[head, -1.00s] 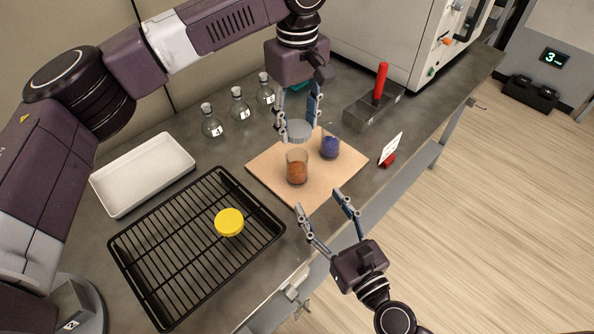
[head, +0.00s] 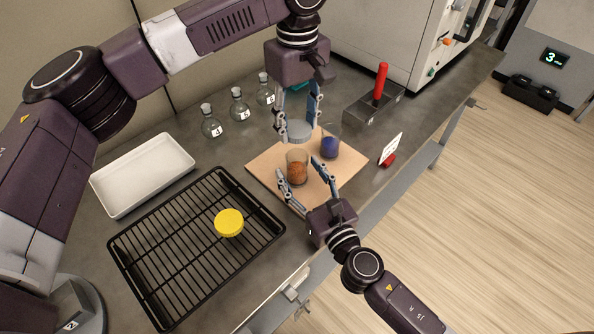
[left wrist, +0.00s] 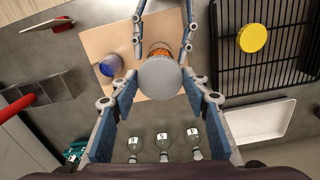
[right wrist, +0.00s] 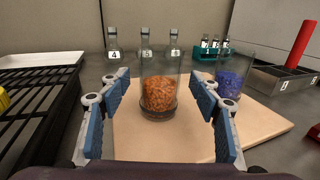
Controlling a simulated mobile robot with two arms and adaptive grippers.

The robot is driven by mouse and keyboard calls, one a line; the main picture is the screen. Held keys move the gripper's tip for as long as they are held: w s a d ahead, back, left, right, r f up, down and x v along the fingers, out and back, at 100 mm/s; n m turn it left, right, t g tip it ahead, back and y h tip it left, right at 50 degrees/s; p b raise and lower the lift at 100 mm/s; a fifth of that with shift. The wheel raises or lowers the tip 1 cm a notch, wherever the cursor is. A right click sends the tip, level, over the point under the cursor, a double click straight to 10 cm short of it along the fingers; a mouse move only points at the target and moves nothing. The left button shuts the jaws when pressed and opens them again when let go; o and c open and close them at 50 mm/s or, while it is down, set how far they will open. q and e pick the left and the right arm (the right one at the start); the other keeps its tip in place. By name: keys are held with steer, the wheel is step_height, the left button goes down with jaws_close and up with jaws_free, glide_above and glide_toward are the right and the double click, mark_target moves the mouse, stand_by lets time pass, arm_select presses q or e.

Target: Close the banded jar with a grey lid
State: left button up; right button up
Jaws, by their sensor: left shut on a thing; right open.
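My left gripper (head: 297,127) is shut on the grey lid (head: 298,131) and holds it level above the orange-filled jar. In the left wrist view the lid (left wrist: 160,77) covers part of that jar. The orange-filled glass jar (head: 297,173) stands upright and uncovered on the tan board; in the right wrist view (right wrist: 159,92) a dark band shows near its base. My right gripper (head: 299,173) is open, its fingers on either side of this jar; contact cannot be told. A jar with blue contents (head: 330,147) stands behind to the right, its top apparently open.
The tan board (head: 265,168) carries both jars. A yellow lid (head: 229,222) lies on the black rack (head: 165,250). A white tray (head: 140,172), several numbered flasks (head: 240,110), a grey holder with a red handle (head: 381,85) and a small sign (head: 391,149) stand around.

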steer(key=shift+x, duration=0.8)
jaws_close()
